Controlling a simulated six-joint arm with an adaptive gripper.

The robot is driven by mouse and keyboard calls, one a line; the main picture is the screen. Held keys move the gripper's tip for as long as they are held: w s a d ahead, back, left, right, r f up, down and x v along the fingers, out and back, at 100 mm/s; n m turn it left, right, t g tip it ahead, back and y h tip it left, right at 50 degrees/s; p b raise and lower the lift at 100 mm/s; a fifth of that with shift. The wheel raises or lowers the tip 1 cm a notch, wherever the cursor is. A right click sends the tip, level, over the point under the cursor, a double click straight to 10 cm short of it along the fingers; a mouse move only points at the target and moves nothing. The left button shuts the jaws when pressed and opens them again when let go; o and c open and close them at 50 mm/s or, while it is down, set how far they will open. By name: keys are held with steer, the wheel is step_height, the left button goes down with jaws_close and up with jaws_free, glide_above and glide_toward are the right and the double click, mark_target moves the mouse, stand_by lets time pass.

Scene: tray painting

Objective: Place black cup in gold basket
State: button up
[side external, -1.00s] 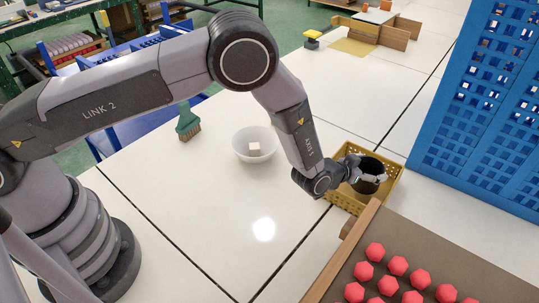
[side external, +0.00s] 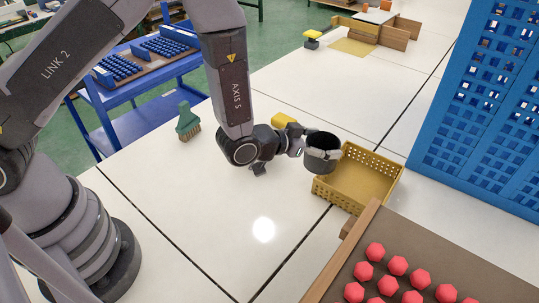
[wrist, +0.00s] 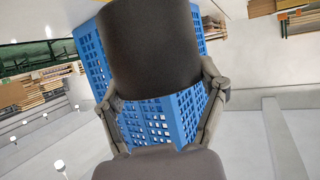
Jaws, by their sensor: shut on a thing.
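The black cup (side external: 320,160) is upright in my gripper (side external: 325,153), held up beside the left edge of the gold basket (side external: 375,179). The fingers close around the cup from both sides. The basket is a yellow-gold crate with pierced walls, and its visible floor is empty. In the wrist view the cup (wrist: 155,50) fills the upper middle as a dark wall between the two fingers of my gripper (wrist: 164,92). The basket cannot be made out in the wrist view.
A brown tray of red pieces (side external: 375,251) stands in front of the basket. A tall blue perforated rack (side external: 480,100) rises to its right. A yellow item (side external: 284,119) shows behind my gripper.

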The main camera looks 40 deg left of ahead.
steer(key=shift+w+d+f, duration=1.05)
steer(key=shift+w+f, duration=0.8)
steer(key=shift+f, duration=0.25)
steer(key=shift+w+d+f, duration=1.1)
steer(key=shift+w+f, duration=0.75)
steer(key=shift+f, duration=0.2)
steer(key=shift+w+d+f, duration=1.05)
steer(key=shift+w+f, duration=0.8)
steer(key=shift+f, duration=0.25)
steer(key=o, duration=1.2)
steer(key=shift+f, duration=0.1)
steer(key=shift+c, duration=0.2)
